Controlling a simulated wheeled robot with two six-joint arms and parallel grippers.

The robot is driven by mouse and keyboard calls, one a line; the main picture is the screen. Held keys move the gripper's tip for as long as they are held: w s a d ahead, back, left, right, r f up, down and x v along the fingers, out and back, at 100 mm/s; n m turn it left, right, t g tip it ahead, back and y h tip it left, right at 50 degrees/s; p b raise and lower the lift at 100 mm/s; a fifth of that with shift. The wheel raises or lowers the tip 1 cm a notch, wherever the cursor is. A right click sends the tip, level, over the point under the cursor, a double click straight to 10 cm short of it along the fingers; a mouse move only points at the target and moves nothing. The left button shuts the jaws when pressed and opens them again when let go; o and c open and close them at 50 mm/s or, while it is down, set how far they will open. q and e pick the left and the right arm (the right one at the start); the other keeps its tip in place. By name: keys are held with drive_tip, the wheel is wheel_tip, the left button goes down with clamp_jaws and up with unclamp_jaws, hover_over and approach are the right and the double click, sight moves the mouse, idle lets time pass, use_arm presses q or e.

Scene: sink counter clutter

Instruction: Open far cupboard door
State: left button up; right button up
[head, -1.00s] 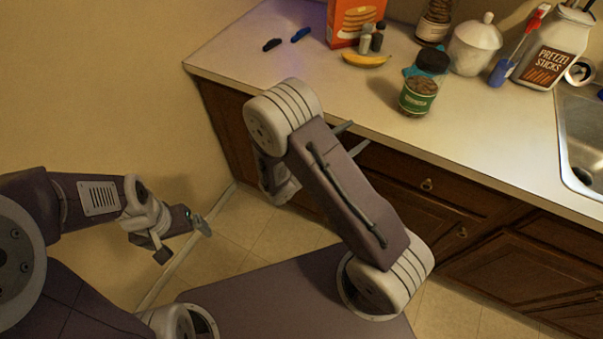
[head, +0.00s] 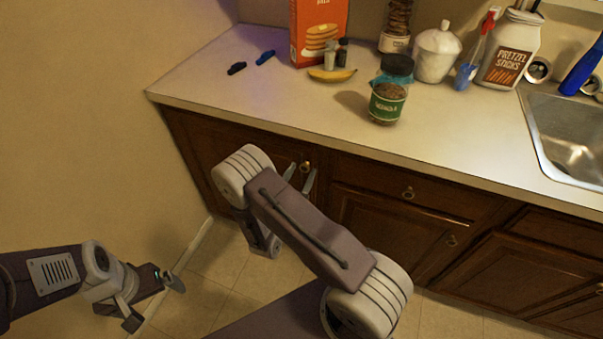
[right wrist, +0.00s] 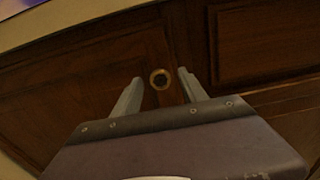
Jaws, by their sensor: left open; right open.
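The far cupboard door (head: 215,141) is the dark wooden panel at the left end of the counter front. It looks closed, and my arm hides part of it. Its round knob (head: 305,167) is near its upper right edge and also shows in the right wrist view (right wrist: 160,79). My right gripper (head: 300,176) is open in front of the knob. In the right wrist view the knob appears between the two fingertips, with no visible contact. My left gripper (head: 154,303) is open and empty, low at the left, away from the cupboards.
The counter (head: 230,92) above holds an orange box (head: 318,30), a banana (head: 332,75), a green-labelled jar (head: 387,100) and other jars. The sink (head: 570,135) is at the right. More doors and a drawer (head: 410,195) lie right of the far door. A wall bounds the left.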

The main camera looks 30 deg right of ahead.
drive_tip(key=shift+w+d, duration=0.15)
drive_tip(key=shift+d, duration=0.05)
clamp_jaws()
idle(1.3)
